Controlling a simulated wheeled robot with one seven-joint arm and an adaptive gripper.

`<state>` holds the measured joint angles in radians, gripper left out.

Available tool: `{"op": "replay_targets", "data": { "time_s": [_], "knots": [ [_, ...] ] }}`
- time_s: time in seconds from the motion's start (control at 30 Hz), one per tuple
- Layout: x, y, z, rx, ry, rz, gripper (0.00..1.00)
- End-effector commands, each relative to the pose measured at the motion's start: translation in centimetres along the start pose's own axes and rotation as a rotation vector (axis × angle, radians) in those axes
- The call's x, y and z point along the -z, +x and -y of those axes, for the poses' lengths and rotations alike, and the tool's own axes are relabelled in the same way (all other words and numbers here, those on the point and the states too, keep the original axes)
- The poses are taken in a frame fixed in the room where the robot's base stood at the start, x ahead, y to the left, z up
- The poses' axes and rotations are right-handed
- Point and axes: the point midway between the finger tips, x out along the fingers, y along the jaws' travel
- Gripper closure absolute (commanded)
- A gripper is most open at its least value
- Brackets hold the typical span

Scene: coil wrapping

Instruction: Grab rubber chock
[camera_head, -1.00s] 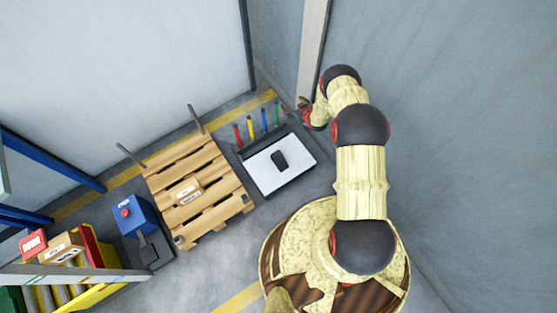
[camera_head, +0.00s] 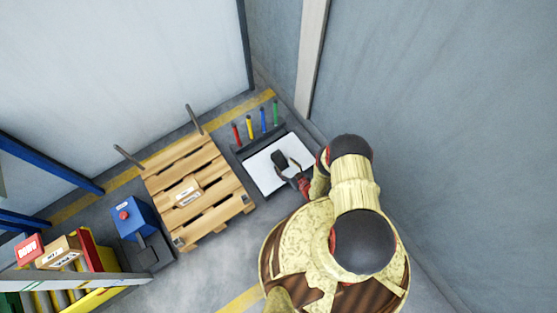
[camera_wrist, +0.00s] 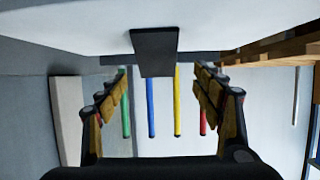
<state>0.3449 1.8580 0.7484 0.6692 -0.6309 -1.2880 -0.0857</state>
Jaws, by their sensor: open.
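The rubber chock, a small black block (camera_head: 279,158), lies on the white top of a low dark-edged stand (camera_head: 262,180). In the wrist view the chock (camera_wrist: 154,54) shows near the top centre, on the white surface. My gripper (camera_head: 288,167) is just to the lower right of the chock, low over the stand. In the wrist view its two fingers (camera_wrist: 160,85) are spread apart, with the chock ahead between them and nothing held. I cannot tell whether a finger touches the chock.
Several coloured rods (camera_head: 249,127) stand along the stand's back edge. A wooden pallet (camera_head: 204,196) with a small box and upright posts is to the left. A blue box (camera_head: 133,217) stands farther left. Grey walls close in behind and at right.

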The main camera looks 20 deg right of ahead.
Motion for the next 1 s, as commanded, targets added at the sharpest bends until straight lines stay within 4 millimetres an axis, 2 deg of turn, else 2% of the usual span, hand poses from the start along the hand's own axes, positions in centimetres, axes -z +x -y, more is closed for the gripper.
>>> {"op": "replay_targets", "data": {
  "time_s": [0.17,0.5,0.73,1.0],
  "knots": [
    [-0.1,1.4,-0.1,0.000,-0.001,0.001,0.33],
    [0.1,5.6,-0.4,0.001,0.000,0.002,0.33],
    [0.3,5.8,-0.4,0.000,0.001,0.003,0.33],
    [0.3,5.8,-0.4,0.000,0.001,0.003,0.49]
  ]
}}
